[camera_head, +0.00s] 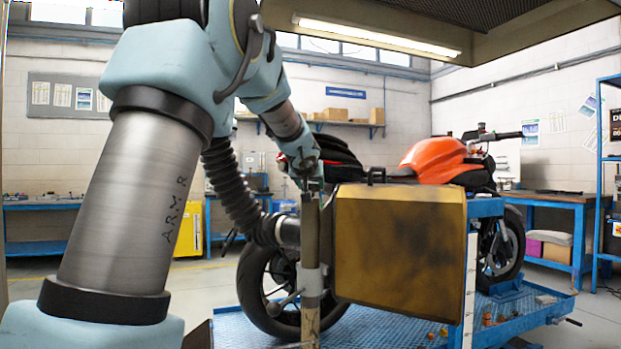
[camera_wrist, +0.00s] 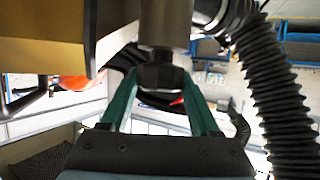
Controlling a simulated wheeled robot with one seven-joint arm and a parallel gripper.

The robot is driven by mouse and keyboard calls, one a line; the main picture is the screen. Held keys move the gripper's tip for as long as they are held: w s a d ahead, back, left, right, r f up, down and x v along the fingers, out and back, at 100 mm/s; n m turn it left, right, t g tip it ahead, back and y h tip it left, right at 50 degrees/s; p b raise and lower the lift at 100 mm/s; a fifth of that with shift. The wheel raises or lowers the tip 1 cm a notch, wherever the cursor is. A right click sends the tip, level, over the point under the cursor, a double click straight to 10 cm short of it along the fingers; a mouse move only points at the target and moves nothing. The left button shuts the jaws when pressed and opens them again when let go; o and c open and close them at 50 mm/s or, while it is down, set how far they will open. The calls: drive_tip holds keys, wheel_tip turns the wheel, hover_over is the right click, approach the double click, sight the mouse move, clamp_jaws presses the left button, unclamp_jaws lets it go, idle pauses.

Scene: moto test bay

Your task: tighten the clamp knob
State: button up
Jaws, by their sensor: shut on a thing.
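The clamp knob (camera_wrist: 160,76) is a dark, faceted piece at the end of a grey upright post (camera_wrist: 165,22) in the wrist view. My gripper (camera_wrist: 162,84) has one green finger on each side of it and is shut on it. In the head view my gripper (camera_head: 310,184) points down at the top of the post (camera_head: 310,235), and its fingers largely hide the knob. Lower on the post is a grey collar (camera_head: 312,285) with a small lever (camera_head: 284,304). I cannot tell how tight the knob is.
A dull yellow box (camera_head: 400,245) stands close to the right of the post. A black corrugated hose (camera_head: 232,188) runs close to its left. An orange motorcycle (camera_head: 436,158) stands behind on a blue lift platform (camera_head: 400,337). A blue workbench (camera_head: 552,200) is at the right.

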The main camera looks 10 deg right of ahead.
drive_tip(key=shift+w+a+r+m+g+h+p, duration=0.15)
drive_tip(key=shift+m+h+p, duration=0.25)
drive_tip(key=shift+p, duration=1.05)
drive_tip(key=shift+s+a+r+m+g+h+p, duration=0.1)
drive_tip(key=shift+r+m+g+h+p, duration=0.25)
drive_tip(key=shift+p, duration=1.05)
drive_tip(key=m+g+h+p, duration=0.1)
drive_tip(key=m+h+p, duration=0.2)
drive_tip(key=p, duration=0.8)
drive_tip(key=shift+d+f+g, duration=0.1)
drive_tip(key=shift+d+g, duration=0.05)
drive_tip(key=shift+g, duration=0.25)
drive_tip(key=m+g+h+p, duration=0.1)
drive_tip(key=m+p, duration=0.1)
drive_tip(key=p, duration=0.4)
drive_tip(key=shift+f+g+h+p, duration=0.1)
drive_tip(key=shift+g+h+p, duration=0.2)
drive_tip(key=shift+g+h, duration=0.1)
drive_tip(key=m+g+p, duration=0.1)
drive_tip(key=p, duration=0.1)
drive_tip(key=m+h+p, duration=0.1)
drive_tip(key=p, duration=0.1)
drive_tip(key=shift+d+f+g, duration=0.1)
drive_tip(key=shift+f+g, duration=0.1)
drive_tip(key=shift+g, duration=0.2)
drive_tip(key=shift+f+m+g+p, duration=0.2)
drive_tip(key=shift+m+g+p, duration=0.1)
drive_tip(key=shift+p, duration=0.2)
drive_tip(key=o, duration=1.4)
drive_tip(key=shift+c, duration=0.2)
